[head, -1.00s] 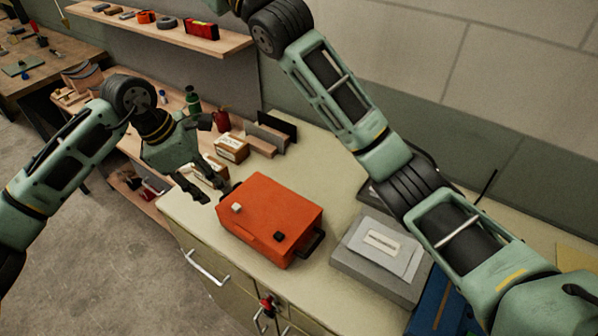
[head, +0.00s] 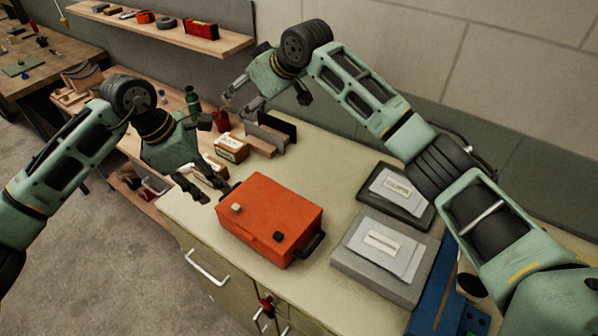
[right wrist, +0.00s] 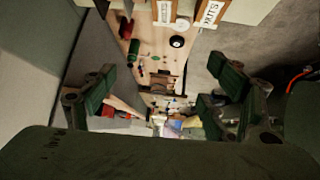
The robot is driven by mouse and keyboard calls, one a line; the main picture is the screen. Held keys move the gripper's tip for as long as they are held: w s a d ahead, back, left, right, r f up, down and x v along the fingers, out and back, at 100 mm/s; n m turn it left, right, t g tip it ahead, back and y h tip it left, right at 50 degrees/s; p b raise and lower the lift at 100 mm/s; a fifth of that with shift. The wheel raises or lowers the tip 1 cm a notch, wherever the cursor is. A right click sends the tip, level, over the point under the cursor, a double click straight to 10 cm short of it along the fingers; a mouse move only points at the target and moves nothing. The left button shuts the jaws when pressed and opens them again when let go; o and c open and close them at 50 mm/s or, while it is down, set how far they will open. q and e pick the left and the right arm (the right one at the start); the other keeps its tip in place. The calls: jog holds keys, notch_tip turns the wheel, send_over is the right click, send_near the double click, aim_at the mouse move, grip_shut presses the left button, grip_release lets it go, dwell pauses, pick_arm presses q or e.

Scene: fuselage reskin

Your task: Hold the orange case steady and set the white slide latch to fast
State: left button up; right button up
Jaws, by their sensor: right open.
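The orange case (head: 268,222) lies on the pale counter. A small white block (head: 236,208), which looks like the white slide latch, sits on its top near the left end; its setting is too small to read. My left gripper (head: 212,192) is low at the case's left end, its dark fingers close to the case edge. Whether they clasp anything is unclear. My right gripper (head: 238,99) is raised behind the case, up and left of my right forearm, open and empty. Its spread fingers show in the right wrist view (right wrist: 165,95); the case is not there.
A small black block (head: 278,237) is on the case top. A grey box (head: 385,262) and a dark tray (head: 400,190) lie to the right. Small cartons (head: 231,149) and a red can (head: 221,120) stand behind. A wall shelf (head: 160,35) is at upper left.

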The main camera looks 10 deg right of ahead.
jog(key=s+d+f+g+h, duration=0.1)
jog(key=s+d+f+g, duration=0.25)
jog(key=s+f, duration=0.3)
jog(key=g+h, duration=0.2)
jog(key=g, duration=0.4)
send_near(293, 203)
jog(key=shift+s+f+t, duration=0.2)
jog(key=shift+f+t, duration=0.05)
jog(key=shift+f, duration=0.4)
jog(key=x, duration=0.5)
jog(key=shift+s+a+f, duration=0.1)
jog(key=shift+s+f, duration=0.05)
jog(key=shift+f, duration=0.15)
jog(key=shift+x, duration=0.9)
